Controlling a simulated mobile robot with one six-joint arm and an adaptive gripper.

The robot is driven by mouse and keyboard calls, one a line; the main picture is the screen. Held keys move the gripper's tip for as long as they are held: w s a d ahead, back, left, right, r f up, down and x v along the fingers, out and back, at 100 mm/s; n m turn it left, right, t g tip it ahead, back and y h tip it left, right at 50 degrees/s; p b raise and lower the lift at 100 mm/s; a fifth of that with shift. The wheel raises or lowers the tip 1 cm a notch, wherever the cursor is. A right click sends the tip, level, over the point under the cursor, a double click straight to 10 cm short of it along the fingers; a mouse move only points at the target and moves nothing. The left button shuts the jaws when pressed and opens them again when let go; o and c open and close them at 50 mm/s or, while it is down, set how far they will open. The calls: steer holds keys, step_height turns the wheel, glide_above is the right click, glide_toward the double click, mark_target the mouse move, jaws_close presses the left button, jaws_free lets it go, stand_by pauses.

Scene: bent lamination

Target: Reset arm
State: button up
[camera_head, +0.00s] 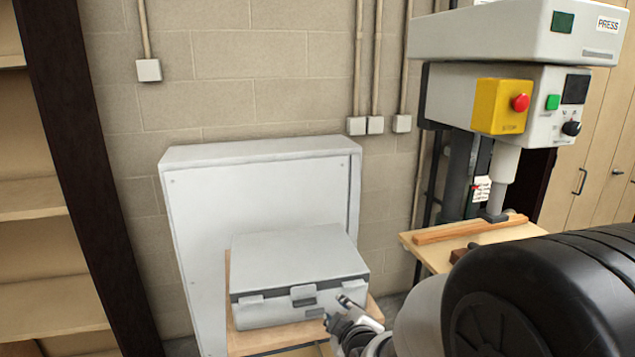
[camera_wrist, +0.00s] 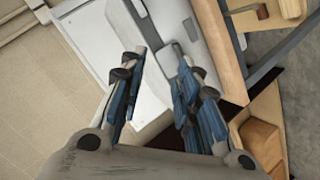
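My gripper (camera_head: 337,312) is at the lower middle of the head view, in front of the closed light grey case (camera_head: 300,262) with its latches. In the wrist view my gripper (camera_wrist: 160,68) has its two blue-and-grey fingers spread, with a clear gap and nothing between them. The case also shows beyond the fingertips in the wrist view (camera_wrist: 165,18). I cannot tell how far the fingertips are from the case's front.
The case lies on a small wooden table (camera_head: 262,341) before a white panel (camera_head: 250,190). At right stands a press (camera_head: 535,95) with a red button and a wooden bench (camera_head: 488,252) bearing a wood strip (camera_head: 470,230). Shelves (camera_head: 35,245) stand at left.

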steer(key=s+d+r+m+g, duration=0.2)
steer(key=s+d+m, duration=0.1)
steer(key=s, duration=0.7)
steer(key=s+d+r+m+g+h, duration=0.1)
steer(key=s+d+r+m+g, duration=0.2)
steer(key=s, duration=0.8)
steer(key=s+d+r+m+g+h, duration=0.1)
steer(key=s+d+r+m+g, duration=0.1)
steer(key=s+m, duration=0.4)
steer(key=s+d, duration=0.1)
steer(key=s, duration=0.3)
steer(key=shift+s+r, duration=0.2)
steer(key=shift+r, duration=0.05)
